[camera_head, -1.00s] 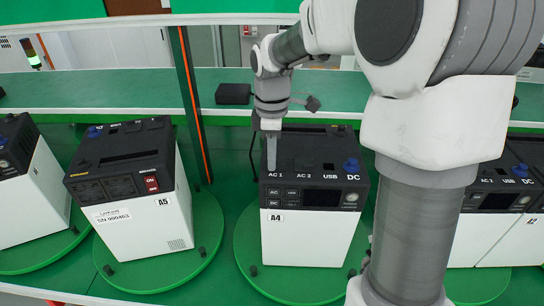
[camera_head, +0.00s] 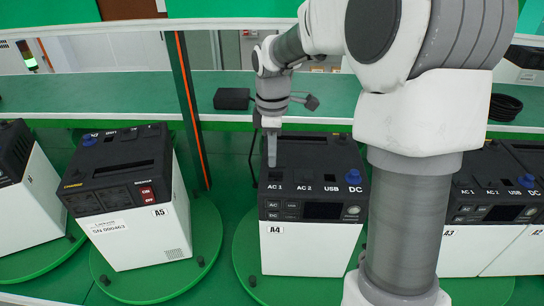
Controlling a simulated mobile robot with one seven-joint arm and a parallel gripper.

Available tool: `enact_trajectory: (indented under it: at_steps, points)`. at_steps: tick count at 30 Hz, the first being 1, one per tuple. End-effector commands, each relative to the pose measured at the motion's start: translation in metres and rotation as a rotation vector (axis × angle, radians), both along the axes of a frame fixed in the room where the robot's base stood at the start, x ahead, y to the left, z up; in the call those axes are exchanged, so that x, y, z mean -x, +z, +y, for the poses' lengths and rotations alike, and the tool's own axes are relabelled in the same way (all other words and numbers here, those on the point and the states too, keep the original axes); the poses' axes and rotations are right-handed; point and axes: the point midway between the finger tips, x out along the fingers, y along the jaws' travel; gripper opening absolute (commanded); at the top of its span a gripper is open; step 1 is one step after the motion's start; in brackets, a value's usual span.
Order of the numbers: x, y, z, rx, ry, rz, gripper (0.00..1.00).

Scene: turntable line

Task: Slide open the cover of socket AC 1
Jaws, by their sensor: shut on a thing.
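The unit marked A4 (camera_head: 312,252) is a white box with a black top, standing on a green turntable in the middle. The label AC 1 is at the front left of its top, and a dark square socket opening, AC 1 (camera_head: 275,175), shows just behind the label. My gripper (camera_head: 272,163) points down over the top, just behind this opening. Its fingers look closed on the small cover of socket AC 1, which they mostly hide. The AC 2 socket (camera_head: 304,177) is to the right, beside USB and a blue DC cap (camera_head: 354,178).
Unit A5 (camera_head: 142,238) stands on its own turntable (camera_head: 207,222) to the left; unit A3 (camera_head: 480,245) is to the right, partly behind my arm. A black box (camera_head: 232,98) lies on the green shelf behind. An orange-edged post rises between A5 and A4.

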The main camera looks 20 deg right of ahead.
Motion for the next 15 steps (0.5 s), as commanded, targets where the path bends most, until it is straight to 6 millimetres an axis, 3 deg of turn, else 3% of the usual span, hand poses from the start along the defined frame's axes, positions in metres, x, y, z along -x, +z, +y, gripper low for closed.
enact_trajectory:
  at_steps: [3, 11, 12, 15]
  points:
    - [-0.0101, 0.0013, -0.0025, -0.002, 0.000, -0.002, 0.00]
    - [-0.0117, 0.0006, -0.0035, 0.000, 0.001, -0.004, 0.00]
    - [-0.0118, 0.0007, -0.0036, 0.001, 0.001, -0.005, 0.11]
    - [-0.0116, 0.0006, -0.0037, 0.000, 0.001, -0.004, 0.29]
